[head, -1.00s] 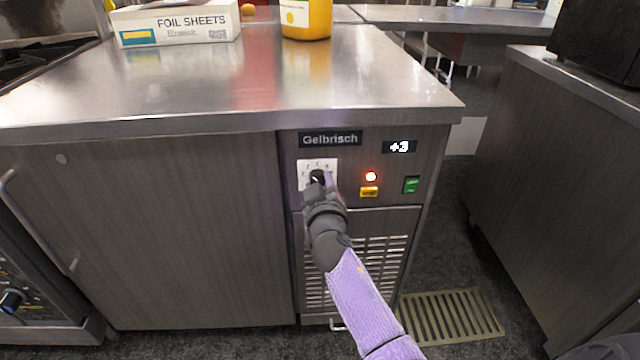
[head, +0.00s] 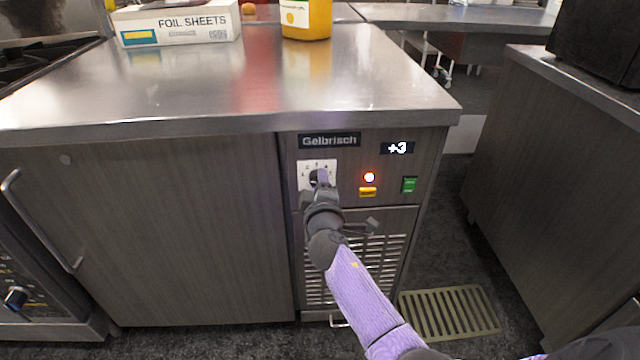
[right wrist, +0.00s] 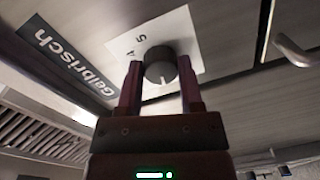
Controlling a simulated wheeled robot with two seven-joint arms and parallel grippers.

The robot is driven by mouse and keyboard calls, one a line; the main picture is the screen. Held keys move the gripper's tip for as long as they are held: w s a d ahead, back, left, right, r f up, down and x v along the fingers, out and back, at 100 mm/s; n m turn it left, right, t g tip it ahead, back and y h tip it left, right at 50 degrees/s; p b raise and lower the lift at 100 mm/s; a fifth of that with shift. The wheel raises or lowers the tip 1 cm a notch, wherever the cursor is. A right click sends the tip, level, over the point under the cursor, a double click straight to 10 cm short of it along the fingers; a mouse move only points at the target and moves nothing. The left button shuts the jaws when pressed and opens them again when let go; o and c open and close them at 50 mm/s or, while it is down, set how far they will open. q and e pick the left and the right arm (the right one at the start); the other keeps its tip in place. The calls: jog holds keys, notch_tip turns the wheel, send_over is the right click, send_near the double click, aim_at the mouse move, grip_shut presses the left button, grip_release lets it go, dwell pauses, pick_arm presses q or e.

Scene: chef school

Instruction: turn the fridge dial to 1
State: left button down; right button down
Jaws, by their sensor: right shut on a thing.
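The fridge (head: 200,230) is a grey counter unit with a panel at its right end. Its black round dial (head: 315,178) sits on a white numbered plate (head: 304,168) under the Gelbrisch label. In the right wrist view the dial (right wrist: 160,66) shows a white pointer line, and the numerals 4 and 5 show on the plate (right wrist: 185,35). My right gripper (right wrist: 158,88) has one finger on each side of the dial and is shut on it. In the head view this gripper (head: 319,182) hides part of the dial and plate. My left gripper is not in view.
The display (head: 397,148) reads +3. A red light (head: 369,177), a yellow button (head: 368,191) and a green switch (head: 409,185) sit right of the dial. A foil box (head: 180,28) and a yellow container (head: 307,18) stand on top.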

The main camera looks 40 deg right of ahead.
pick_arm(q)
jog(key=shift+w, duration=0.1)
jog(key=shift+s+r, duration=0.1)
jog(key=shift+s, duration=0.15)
pick_arm(e)
jog(key=shift+c, duration=1.2)
grip_release()
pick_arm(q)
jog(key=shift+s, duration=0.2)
pick_arm(e)
jog(key=shift+a, duration=0.1)
pick_arm(q)
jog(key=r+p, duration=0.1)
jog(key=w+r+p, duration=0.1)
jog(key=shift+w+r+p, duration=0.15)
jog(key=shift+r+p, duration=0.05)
jog(key=shift+p, duration=0.15)
pick_arm(e)
jog(key=v, duration=0.9)
jog(key=shift+s+a, duration=0.2)
jog(key=shift+s, duration=0.15)
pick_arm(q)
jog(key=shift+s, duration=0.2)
